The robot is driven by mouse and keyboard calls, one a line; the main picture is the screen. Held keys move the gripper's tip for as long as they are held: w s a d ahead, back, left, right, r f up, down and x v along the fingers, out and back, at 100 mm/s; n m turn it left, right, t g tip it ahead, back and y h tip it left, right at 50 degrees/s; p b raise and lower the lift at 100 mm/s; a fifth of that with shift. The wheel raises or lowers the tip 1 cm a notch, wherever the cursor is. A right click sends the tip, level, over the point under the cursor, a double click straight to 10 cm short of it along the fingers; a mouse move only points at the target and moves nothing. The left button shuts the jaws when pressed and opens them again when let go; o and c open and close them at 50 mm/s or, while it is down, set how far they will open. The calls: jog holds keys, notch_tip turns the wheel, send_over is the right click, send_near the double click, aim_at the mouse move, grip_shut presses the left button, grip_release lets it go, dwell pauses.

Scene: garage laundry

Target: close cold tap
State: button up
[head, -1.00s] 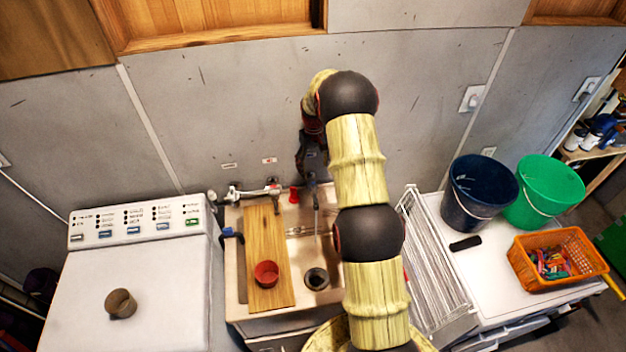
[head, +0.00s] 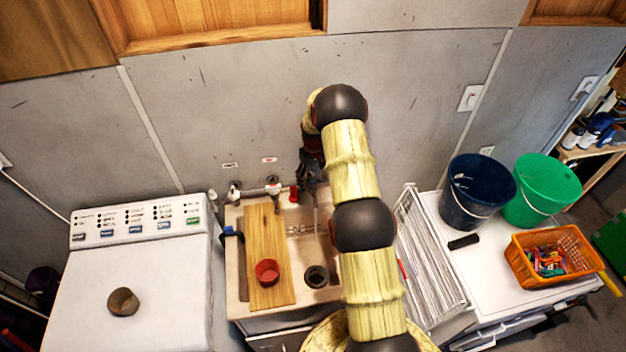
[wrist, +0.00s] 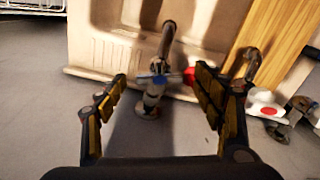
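The mixer tap (wrist: 152,92) stands behind the sink (head: 235,270), with its spout (wrist: 167,42) over the basin. It has a red handle (wrist: 189,76) on one side, also in the head view (head: 293,193). A small blue part (wrist: 147,79), seemingly the cold handle, shows on the tap body in the wrist view. In the head view, my arm hides that side. My gripper (wrist: 160,85) is open and empty, one finger on each side of the tap in the wrist view. I cannot tell whether it touches.
A wooden board (head: 265,225) with a red cup (head: 267,272) lies across the sink. A dish rack (head: 432,250) is at the right. The grey wall (head: 420,100) is close behind my gripper.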

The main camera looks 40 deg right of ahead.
jog(key=shift+c, duration=1.2)
jog(key=c, duration=0.8)
jog(key=shift+c, duration=0.3)
jog(key=shift+b, duration=0.35)
jog(key=shift+f+m+b, duration=0.15)
jog(key=shift+m+b, duration=0.65)
jog(key=shift+b, duration=0.25)
jog(key=shift+m+b, duration=0.8)
jog(key=shift+m, duration=0.2)
jog(key=shift+r, duration=0.2)
jog(key=o, duration=1.2)
jog(key=shift+c, duration=0.2)
